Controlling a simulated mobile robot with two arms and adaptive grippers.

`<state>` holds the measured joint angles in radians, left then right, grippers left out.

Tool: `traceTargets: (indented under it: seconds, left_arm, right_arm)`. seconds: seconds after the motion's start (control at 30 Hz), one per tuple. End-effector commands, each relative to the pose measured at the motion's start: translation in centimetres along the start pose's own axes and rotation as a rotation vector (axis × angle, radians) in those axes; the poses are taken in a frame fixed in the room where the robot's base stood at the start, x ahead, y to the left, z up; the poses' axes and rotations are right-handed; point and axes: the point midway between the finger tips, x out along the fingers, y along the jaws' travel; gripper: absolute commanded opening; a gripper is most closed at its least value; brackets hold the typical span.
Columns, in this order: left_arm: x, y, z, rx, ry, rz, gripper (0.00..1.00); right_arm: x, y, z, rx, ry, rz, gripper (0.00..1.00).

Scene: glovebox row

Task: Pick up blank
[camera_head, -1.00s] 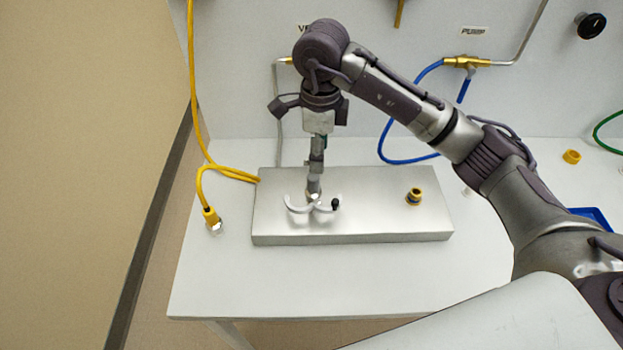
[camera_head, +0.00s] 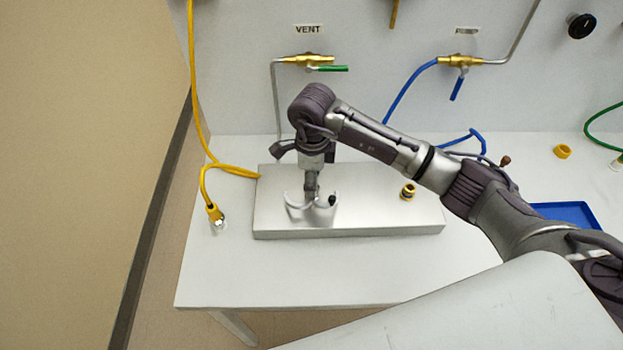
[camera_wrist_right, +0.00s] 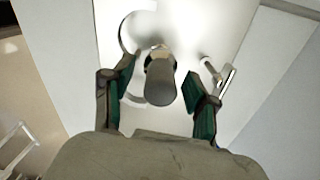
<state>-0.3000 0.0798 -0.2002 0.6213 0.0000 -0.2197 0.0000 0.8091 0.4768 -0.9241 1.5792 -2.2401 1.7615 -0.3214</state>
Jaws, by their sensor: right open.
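The blank is most likely the grey-brown cylinder (camera_wrist_right: 160,82) standing up from a fitting on the metal block, seen in the right wrist view. My right gripper (camera_wrist_right: 160,76) is open, with its green-padded fingers on either side of the cylinder and a visible gap at each side. In the head view my right gripper (camera_head: 312,186) points down over the left part of the metal block (camera_head: 375,220). There it hides most of the cylinder. A pale curved clamp with a dark knob (camera_head: 332,200) surrounds the fitting. My left gripper is not in view.
A yellow-rimmed fitting (camera_head: 408,191) sits on the block's right part. A yellow ring (camera_head: 563,151) and a blue tray (camera_head: 568,213) are at the right. A yellow hose end (camera_head: 214,214) lies left of the block. The VENT valve (camera_head: 308,61) is on the back wall.

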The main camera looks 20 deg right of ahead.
Motion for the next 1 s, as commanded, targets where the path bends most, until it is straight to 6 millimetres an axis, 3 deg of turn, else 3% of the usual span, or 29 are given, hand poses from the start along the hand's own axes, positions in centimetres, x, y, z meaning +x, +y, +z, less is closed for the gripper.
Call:
traceTargets:
  seconds: [0.07,0.4,0.77,1.0]
  left_arm:
    - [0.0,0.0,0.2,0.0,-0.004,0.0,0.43]
    - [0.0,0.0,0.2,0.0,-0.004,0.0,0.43]
    - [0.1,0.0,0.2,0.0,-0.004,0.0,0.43]
    - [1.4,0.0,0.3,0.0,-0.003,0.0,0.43]
  right_arm:
    - [0.0,0.0,0.0,0.0,0.0,0.0,0.55]
    - [-0.1,0.0,0.0,0.0,0.0,0.0,0.0]
    - [-0.3,-0.1,0.0,0.001,-0.001,-0.002,0.0]
    - [-2.3,-0.2,0.1,-0.001,-0.004,-0.007,0.0]
